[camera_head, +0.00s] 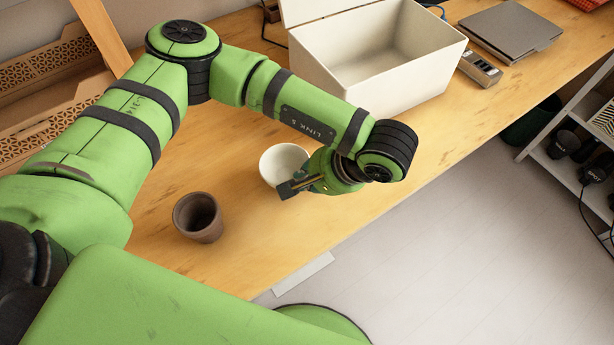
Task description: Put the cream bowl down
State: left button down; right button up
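The cream bowl (281,160) is small and round, with its opening up toward the camera, over the front part of the wooden table. My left gripper (297,187) is at the bowl's near right side. Its dark fingertip overlaps the bowl's lower rim in the picture. The second finger does not show clearly, so I cannot tell whether the fingers grip the rim. The bowl's underside is hidden, and I cannot tell whether it touches the table. My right gripper is not in view.
A dark brown cup (199,218) stands on the wooden table (440,130), left of and nearer than the bowl. A large white open box (375,75) stands behind. A grey laptop-like slab (510,32) and a small metal device (480,69) lie at right. Bare tabletop surrounds the bowl.

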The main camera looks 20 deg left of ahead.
pick_arm(q)
jog(key=shift+f, duration=0.85)
jog(key=c, duration=1.2)
grip_release()
jog(key=shift+c, duration=0.2)
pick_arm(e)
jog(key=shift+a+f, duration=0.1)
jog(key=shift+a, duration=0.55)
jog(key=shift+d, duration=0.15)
